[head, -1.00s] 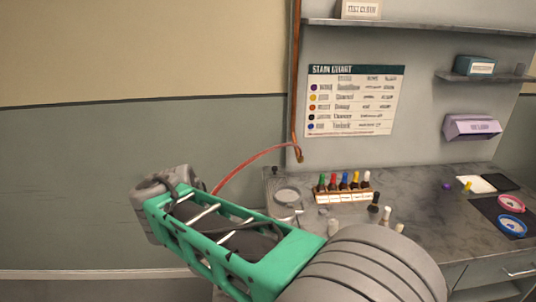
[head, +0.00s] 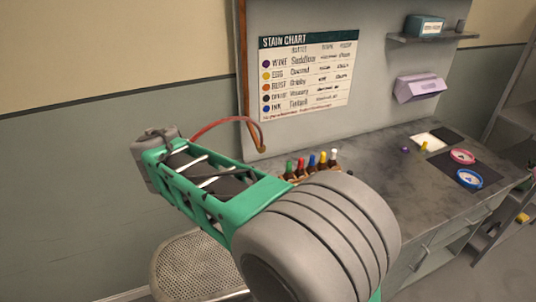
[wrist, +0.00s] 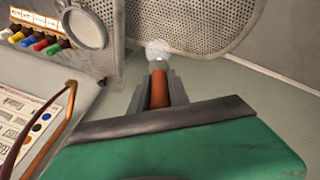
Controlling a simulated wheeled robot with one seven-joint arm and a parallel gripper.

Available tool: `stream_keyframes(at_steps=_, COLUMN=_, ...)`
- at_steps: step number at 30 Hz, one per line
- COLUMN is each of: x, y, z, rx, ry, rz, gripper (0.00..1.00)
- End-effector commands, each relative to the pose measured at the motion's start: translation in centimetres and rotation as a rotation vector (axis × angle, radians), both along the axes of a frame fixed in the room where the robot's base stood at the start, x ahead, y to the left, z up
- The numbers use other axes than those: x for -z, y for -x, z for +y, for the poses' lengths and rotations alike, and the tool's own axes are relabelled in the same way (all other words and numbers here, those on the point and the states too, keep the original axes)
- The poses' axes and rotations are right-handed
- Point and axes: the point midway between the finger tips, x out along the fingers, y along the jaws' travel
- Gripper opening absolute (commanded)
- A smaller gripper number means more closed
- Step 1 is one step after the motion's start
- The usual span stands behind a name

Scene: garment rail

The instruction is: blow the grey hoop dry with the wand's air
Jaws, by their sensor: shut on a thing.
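In the wrist view my gripper (wrist: 160,90) is shut on the wand, whose copper-brown body (wrist: 159,88) shows between the grey jaws. A pale, see-through puff (wrist: 157,50) shows at the wand's tip. The grey hoop (wrist: 85,29), a round grey rim around a pale middle, is at the upper left of the wrist view. The wand tip is apart from it in the picture, to its right. In the head view my arm hides the hoop, and the wand cannot be made out. A red hose (head: 222,124) arches from the back panel toward my arm's end.
A perforated board (head: 192,267) is below my arm; it also shows near the wand tip in the wrist view (wrist: 195,25). Coloured bottles (head: 312,162) stand on the grey counter (head: 385,155). A pink ring (head: 462,157) and a blue ring (head: 469,178) lie on the right.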

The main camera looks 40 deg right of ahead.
Motion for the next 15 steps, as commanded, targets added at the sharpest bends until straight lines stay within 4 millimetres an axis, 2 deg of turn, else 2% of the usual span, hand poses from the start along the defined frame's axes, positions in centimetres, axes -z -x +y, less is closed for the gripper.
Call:
stream_keyframes(at_steps=1, x=-0.4, y=-0.8, z=-2.8, rx=-0.073, ry=0.0, rz=-0.002, gripper=0.0)
stream_keyframes(at_steps=4, x=-0.8, y=-1.9, z=-7.2, rx=-0.287, ry=0.0, rz=-0.004, gripper=0.0)
stream_keyframes(at_steps=7, x=-1.4, y=-1.8, z=-11.7, rx=-0.504, ry=0.0, rz=-0.001, gripper=0.0)
stream_keyframes(at_steps=12, x=-2.8, y=0.9, z=-18.8, rx=-0.848, ry=0.0, rz=0.0, gripper=0.0)
stream_keyframes(at_steps=15, x=-3.4, y=2.8, z=-21.2, rx=-0.991, ry=0.0, rz=0.001, gripper=0.0)
